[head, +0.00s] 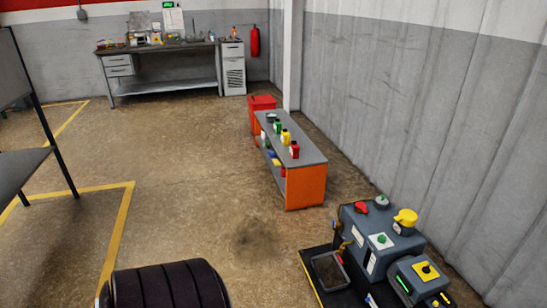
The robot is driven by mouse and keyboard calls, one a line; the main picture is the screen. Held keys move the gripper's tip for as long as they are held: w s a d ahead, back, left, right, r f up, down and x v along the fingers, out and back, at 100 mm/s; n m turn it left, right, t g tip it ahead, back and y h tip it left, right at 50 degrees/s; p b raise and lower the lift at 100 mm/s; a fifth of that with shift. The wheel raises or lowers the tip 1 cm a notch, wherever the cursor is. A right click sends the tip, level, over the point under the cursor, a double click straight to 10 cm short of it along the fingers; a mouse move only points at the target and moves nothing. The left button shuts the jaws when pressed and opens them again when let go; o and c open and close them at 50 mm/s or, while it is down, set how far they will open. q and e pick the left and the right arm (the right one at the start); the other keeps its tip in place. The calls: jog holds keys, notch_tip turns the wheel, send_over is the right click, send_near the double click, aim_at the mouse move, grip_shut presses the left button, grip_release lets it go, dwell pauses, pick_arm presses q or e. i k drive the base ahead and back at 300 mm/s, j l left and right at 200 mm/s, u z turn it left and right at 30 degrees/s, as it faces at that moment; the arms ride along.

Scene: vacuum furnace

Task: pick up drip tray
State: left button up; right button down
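A shallow rectangular tray (328,271), which looks like the drip tray, lies at the lower right in the head view. It has a light rim and a darker inside. It rests on a black base plate (309,258) with a yellow edge, just left of a grey-blue pump unit (380,240). Neither of my grippers shows in the view. Nothing is seen touching the tray.
An orange shelf cart (306,186) with bottles stands beyond the pump by the wall. A dark ribbed rounded object (165,287) fills the bottom edge. A workbench (165,88) stands far back. A dark table (20,168) is left. The middle floor is clear.

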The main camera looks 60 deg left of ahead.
aim_at(330, 275)
jog(key=u, duration=1.4)
jog(key=z, duration=1.95)
jog(key=u, duration=1.95)
jog(key=i+u, duration=0.15)
jog(key=i+l, duration=0.05)
jog(key=i, duration=0.05)
